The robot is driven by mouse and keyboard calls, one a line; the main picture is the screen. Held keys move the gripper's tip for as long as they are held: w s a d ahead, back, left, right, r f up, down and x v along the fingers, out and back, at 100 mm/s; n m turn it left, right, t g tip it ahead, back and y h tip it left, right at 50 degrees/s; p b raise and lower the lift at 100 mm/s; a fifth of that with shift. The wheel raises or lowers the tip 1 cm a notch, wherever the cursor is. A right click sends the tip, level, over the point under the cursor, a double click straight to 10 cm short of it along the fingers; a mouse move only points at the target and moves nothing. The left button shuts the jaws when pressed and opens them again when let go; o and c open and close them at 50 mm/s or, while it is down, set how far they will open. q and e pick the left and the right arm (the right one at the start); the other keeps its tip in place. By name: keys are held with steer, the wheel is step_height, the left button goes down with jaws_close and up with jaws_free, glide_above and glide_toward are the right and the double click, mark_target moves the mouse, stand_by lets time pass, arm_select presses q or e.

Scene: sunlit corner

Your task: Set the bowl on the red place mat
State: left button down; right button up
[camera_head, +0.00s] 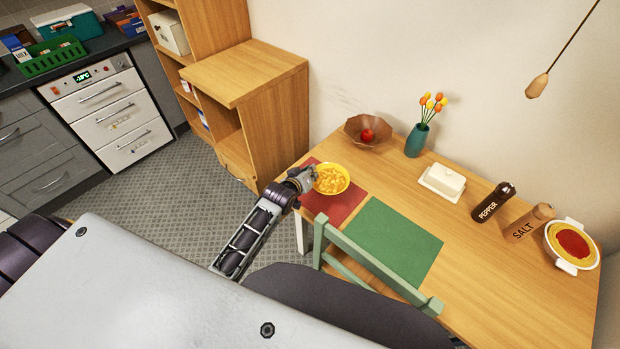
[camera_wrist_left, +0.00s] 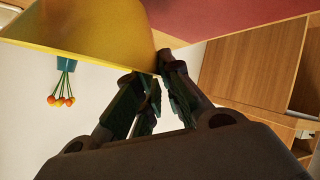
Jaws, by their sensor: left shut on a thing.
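The yellow bowl (camera_head: 332,179), filled with yellow-orange pieces, is over the red place mat (camera_head: 347,206) in the head view. I cannot tell whether its base touches the mat. My left gripper (camera_head: 313,175) is shut on the left side of the bowl's rim. In the left wrist view the bowl (camera_wrist_left: 100,28) fills the upper left, with its edge between the fingertips (camera_wrist_left: 158,82). The red mat (camera_wrist_left: 205,16) shows behind it. My right gripper is not in view.
A green mat (camera_head: 392,240) lies beside the red one, with a green chair (camera_head: 375,265) at the table's near edge. A brown bowl with a red fruit (camera_head: 367,135), a flower vase (camera_head: 416,140), a butter dish (camera_head: 442,183), and pepper and salt mills (camera_head: 493,202) stand behind.

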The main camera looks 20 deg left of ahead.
arm_select(q)
steer(key=shift+f, duration=1.4)
steer(key=shift+f, duration=0.15)
steer(key=c, duration=1.6)
jaws_free()
steer(key=shift+o, duration=0.2)
steer(key=v, duration=1.2)
